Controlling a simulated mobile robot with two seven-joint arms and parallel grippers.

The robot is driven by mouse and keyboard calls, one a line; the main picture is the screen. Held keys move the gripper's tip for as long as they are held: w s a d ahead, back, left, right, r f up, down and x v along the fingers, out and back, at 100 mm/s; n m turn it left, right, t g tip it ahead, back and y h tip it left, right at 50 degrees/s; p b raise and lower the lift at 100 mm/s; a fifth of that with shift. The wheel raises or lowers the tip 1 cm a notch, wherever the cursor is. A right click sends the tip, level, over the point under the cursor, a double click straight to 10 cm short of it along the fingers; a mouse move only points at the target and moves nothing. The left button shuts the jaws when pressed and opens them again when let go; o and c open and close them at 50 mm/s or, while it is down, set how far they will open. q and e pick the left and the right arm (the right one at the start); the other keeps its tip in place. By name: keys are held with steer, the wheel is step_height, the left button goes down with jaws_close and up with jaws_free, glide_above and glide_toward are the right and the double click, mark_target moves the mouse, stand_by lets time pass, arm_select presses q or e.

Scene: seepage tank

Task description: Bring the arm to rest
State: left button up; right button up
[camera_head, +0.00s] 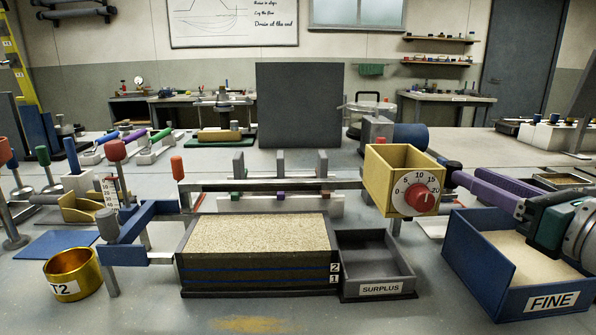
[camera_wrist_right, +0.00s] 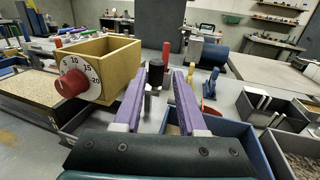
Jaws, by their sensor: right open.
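My right gripper (camera_head: 462,174) comes in from the right in the head view, its purple fingers pointing left above the blue FINE box (camera_head: 478,270). In the right wrist view the gripper (camera_wrist_right: 168,74) has its two purple fingers apart, with nothing held between them. The yellow hopper with a red dial (camera_head: 400,180) stands just left of the fingertips in the head view, on the rail over the tank. It also shows left of the fingers in the wrist view (camera_wrist_right: 105,68). My left gripper does not show.
The sand-filled tank (camera_head: 258,275) and the empty SURPLUS tray (camera_head: 375,247) sit at the centre front. A brass T2 ring (camera_head: 73,283) is at left. A dark upright panel (camera_head: 299,105) stands behind. Some sand (camera_head: 248,325) lies on the bench in front of the tank.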

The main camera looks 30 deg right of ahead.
steer(key=shift+v, duration=1.2)
steer(key=shift+r, duration=0.1)
step_height(320, 180, up, 7)
steer(key=a+m+g+h+p, duration=0.3)
steer(key=m+p, duration=0.6)
steer(key=m, duration=1)
steer(key=s+a+f+m+g+y+p, duration=0.2)
steer(key=s+a+m+g+y+p, duration=0.3)
steer(key=a, duration=0.6)
steer(key=s+a+f+m+g+y+p, duration=0.2)
steer(key=s+a+m+g+y+p, duration=0.25)
steer(key=a, duration=0.55)
step_height(320, 180, up, 37)
steer(key=m+g+h+p, duration=0.1)
steer(key=m+p, duration=0.1)
steer(key=p, duration=3.3)
steer(key=shift+a+r+p, duration=0.25)
steer(key=shift+a+p, duration=0.05)
steer(key=shift+p, duration=0.1)
